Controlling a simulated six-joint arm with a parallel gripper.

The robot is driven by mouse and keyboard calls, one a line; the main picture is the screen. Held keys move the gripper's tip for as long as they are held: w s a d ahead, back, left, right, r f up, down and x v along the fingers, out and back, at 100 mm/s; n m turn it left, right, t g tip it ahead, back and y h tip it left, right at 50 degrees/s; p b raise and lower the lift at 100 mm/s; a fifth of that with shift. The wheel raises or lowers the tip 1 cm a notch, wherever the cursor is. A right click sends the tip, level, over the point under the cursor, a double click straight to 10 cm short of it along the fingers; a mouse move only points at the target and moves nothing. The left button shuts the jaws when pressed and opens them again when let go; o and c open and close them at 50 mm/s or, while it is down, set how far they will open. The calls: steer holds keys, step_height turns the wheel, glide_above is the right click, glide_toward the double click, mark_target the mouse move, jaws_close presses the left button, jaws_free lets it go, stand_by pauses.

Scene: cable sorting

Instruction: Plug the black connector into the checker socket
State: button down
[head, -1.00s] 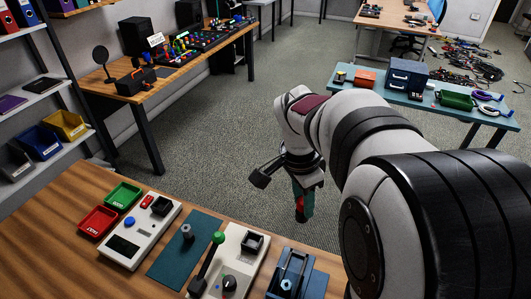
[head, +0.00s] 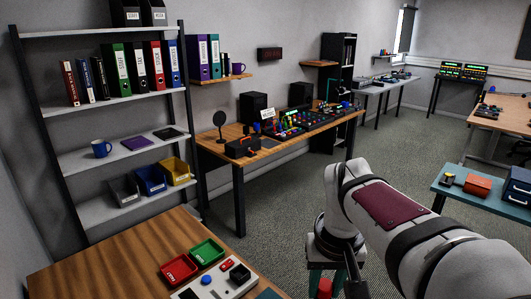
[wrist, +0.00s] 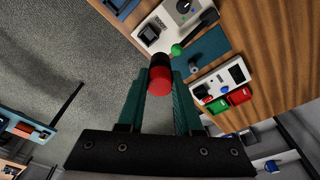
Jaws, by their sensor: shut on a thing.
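My gripper (wrist: 159,80) is shut on a short round connector (wrist: 159,85), red at the end near the camera and black at the far end. In the head view only its red part (head: 325,288) shows at the bottom edge. It is held in the air, apart from the checker. The white checker (wrist: 222,83) lies on the wooden table. Its black square socket (head: 240,274) is beside a red button, with a blue button nearby. The socket also shows small in the wrist view (wrist: 201,91). The checker's lower part is cut off in the head view.
A red tray (head: 179,269) and a green tray (head: 207,251) sit beside the checker. In the wrist view, a grey piece (wrist: 193,67) stands on a teal mat (wrist: 212,47), near a green-knobbed lever (wrist: 177,50). Open floor lies beyond the table.

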mark_target(323, 282)
steer(key=shift+a+r, duration=0.15)
steer(key=shift+r, duration=2.45)
